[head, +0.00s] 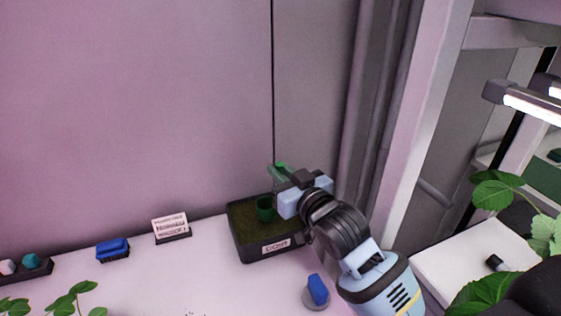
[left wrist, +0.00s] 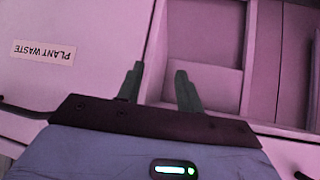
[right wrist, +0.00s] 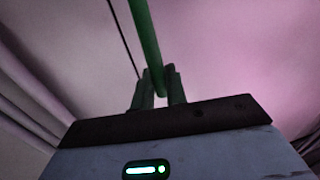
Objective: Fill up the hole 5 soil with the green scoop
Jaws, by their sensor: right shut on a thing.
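My right gripper (head: 281,173) is shut on the green scoop, above the back of the soil box. In the right wrist view the scoop's green handle (right wrist: 146,42) runs up from between the fingers (right wrist: 160,88). In the head view a dark green cup (head: 264,209), seemingly the scoop's bowl, is over the soil; its join to the handle is unclear. The black box (head: 243,246) holds brown-green soil (head: 241,216) and has a white label in front. My left gripper (left wrist: 157,80) is open and empty, away from the scoop. No hole marked 5 can be made out.
On the white table (head: 200,277) are a blue brush (head: 113,250), a sign (head: 171,227), a dark holder (head: 30,272) and a blue item on a grey disc (head: 317,290). A rack post (head: 418,130) stands right. A "PLANT WASTE" label (left wrist: 44,52) shows in the left wrist view.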

